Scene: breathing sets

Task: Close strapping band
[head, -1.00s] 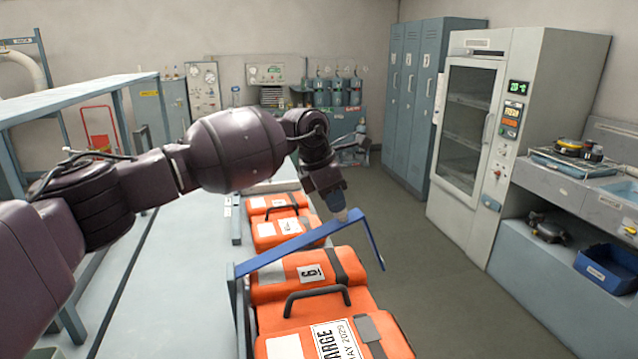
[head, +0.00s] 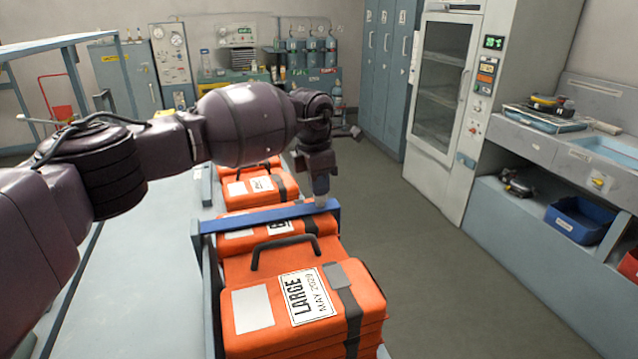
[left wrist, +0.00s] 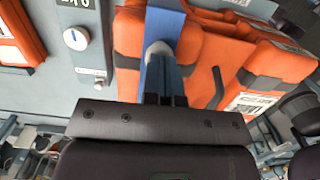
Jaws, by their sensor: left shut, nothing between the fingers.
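The blue strapping band (head: 265,215) spans the orange sets from a post at its left end to beyond their right side. It lies low and nearly level in the head view. My left gripper (head: 321,202) points down with its shut fingertips at the band's right part, touching it or just above it. In the left wrist view the fingertips (left wrist: 160,52) stand over the blue band (left wrist: 164,28); nothing is between them. The orange set marked LARGE (head: 255,305) is in front of the band. My right gripper is not in view.
More orange sets (head: 255,190) stand in a row behind the band. A grey-blue bench top (head: 140,290) runs along the left. The floor (head: 430,250) right of the sets is clear, up to a cabinet (head: 445,100) and a sink counter (head: 560,150).

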